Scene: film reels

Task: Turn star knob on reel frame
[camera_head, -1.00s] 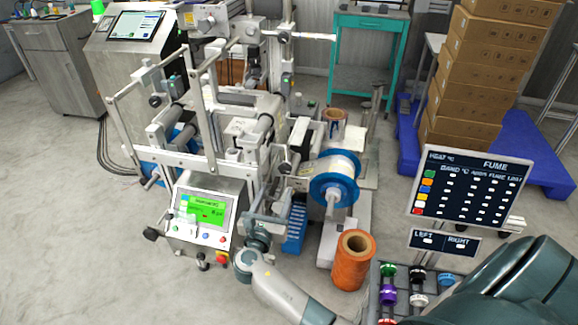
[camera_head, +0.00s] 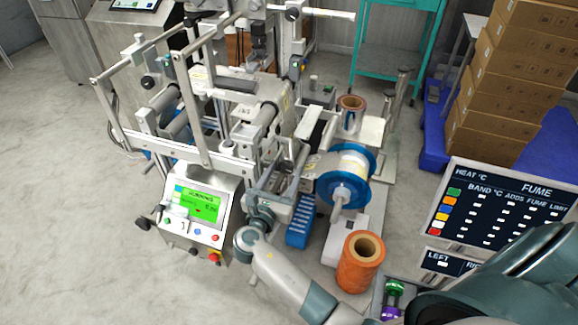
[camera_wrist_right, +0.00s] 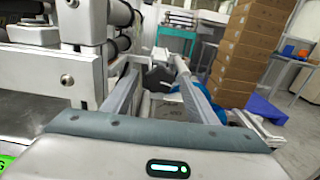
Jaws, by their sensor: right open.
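The reel frame is a pale metal machine (camera_head: 225,152) with posts, rollers and a blue-flanged reel (camera_head: 347,172) on its right side. My right gripper (camera_head: 287,163) reaches up to the front of the frame, left of the reel. In the right wrist view, its two fingers (camera_wrist_right: 157,72) are apart. A dark knob-like part (camera_wrist_right: 158,79) shows in the gap beyond or between them; I cannot tell whether they touch it. Its star shape is not clear, and in the head view I cannot make it out behind the gripper. My left gripper is not in view.
A control panel with a green screen (camera_head: 199,204) stands left of my right wrist. An orange spool (camera_head: 360,262) stands to the right of my forearm. A blue slotted bin (camera_head: 300,222) is close to the gripper. Stacked boxes (camera_head: 520,75) and a sign board (camera_head: 500,200) are farther right.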

